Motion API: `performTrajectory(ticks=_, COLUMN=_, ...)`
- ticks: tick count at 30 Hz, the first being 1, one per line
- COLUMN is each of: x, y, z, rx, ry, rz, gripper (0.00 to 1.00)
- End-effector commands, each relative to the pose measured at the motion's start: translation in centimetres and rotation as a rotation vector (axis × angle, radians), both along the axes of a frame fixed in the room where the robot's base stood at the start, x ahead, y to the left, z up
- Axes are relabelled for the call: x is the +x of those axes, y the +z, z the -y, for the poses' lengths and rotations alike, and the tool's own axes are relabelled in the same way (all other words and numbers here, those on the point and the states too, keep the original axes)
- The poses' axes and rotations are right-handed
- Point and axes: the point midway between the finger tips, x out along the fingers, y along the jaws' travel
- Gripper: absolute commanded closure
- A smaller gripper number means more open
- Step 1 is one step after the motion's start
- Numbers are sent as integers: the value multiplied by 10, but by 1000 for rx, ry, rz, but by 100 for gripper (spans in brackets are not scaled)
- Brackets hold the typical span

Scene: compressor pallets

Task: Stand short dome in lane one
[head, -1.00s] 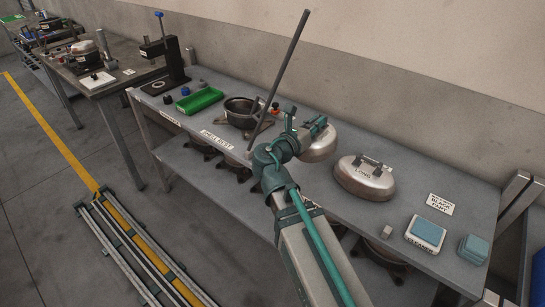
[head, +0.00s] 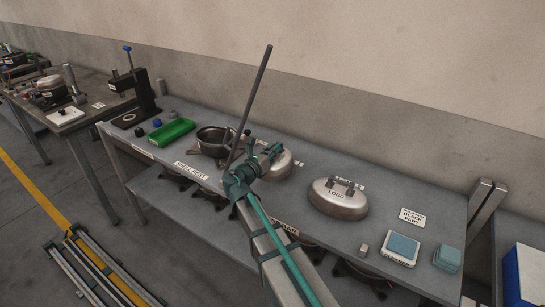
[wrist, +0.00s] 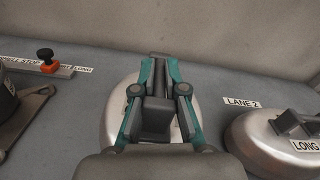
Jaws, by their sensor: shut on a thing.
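The short dome, a smooth silver metal shell, is partly hidden by my gripper. It shows in the head view (head: 281,169) and behind the fingers in the wrist view (wrist: 116,115). My gripper (head: 271,150) is shut on it from above; the wrist view also shows the fingers (wrist: 158,62). The dome is low over the bench, left of the LANE 2 label (wrist: 242,103). I cannot tell whether it touches the bench. The lane one label is not readable.
The dome marked LONG (head: 337,201) stands to the right. A dark open shell (head: 213,141) is on the left, beside the green tray (head: 171,132). A slim dark rod (head: 252,100) rises near my gripper. The cleaner pad (head: 402,246) lies at right.

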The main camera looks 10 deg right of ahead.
Motion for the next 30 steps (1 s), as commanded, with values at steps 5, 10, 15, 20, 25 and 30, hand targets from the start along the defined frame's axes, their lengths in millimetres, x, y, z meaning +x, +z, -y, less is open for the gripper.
performTrajectory(ticks=5, x=6, y=-5, z=0, rx=-3, ry=0, rz=2, gripper=100)
performTrajectory(ticks=10, x=15, y=-15, z=0, rx=-3, ry=0, rz=0, gripper=100)
performTrajectory(ticks=15, x=13, y=-32, z=0, rx=-4, ry=0, rz=-1, gripper=100)
performTrajectory(ticks=20, x=13, y=-43, z=0, rx=-3, ry=1, rz=1, gripper=100)
performTrajectory(ticks=25, x=13, y=-44, z=0, rx=-4, ry=0, rz=2, gripper=100)
performTrajectory(ticks=30, x=13, y=-46, z=0, rx=-3, ry=1, rz=1, gripper=100)
